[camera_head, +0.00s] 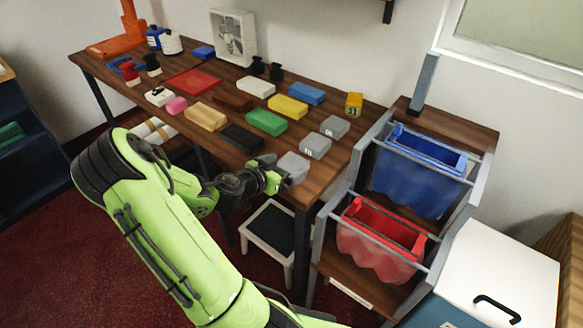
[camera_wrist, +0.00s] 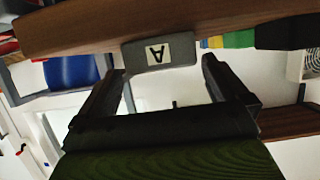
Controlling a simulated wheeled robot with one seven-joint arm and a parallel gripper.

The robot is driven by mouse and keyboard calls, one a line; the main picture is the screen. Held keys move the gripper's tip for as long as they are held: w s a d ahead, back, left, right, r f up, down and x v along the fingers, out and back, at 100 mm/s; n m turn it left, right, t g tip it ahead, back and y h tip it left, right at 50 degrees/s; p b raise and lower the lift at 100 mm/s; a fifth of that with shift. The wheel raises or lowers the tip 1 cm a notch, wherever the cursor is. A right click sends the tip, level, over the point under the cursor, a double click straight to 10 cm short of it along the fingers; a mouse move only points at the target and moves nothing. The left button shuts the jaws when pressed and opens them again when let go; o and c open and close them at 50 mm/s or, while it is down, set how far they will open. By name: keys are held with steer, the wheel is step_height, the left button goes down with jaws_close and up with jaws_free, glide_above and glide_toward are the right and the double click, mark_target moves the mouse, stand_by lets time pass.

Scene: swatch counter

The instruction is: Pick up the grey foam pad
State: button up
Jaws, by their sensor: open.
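A light grey pad (camera_head: 293,166) lies at the near right edge of the wooden table, right by my gripper (camera_head: 272,178). In the wrist view a grey pad (camera_wrist: 135,59) with a white label marked with a letter, upside down, sits at the table edge. It lies ahead of and between my two open fingers (camera_wrist: 163,66), with nothing held. I cannot tell whether the fingers flank it or stop just short. Two more grey blocks with pale marks, one nearer (camera_head: 315,146) and one farther (camera_head: 334,127), lie behind it.
The wooden table (camera_head: 325,172) holds several coloured blocks, including a green one (camera_head: 266,122) and a black one (camera_head: 241,138) left of the pad. A rack with a blue bin (camera_head: 410,185) and a red bin (camera_head: 375,250) stands at right. A stool (camera_head: 268,235) is below.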

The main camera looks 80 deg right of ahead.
mark_target(288, 166)
steer(key=x, duration=0.4)
steer(key=shift+w+d+f, duration=0.1)
steer(key=shift+d+f, duration=0.15)
steer(key=shift+f, duration=0.05)
steer(key=shift+a, duration=0.1)
steer(key=c, duration=0.9)
steer(key=shift+o, duration=0.2)
steer(key=shift+r, duration=0.1)
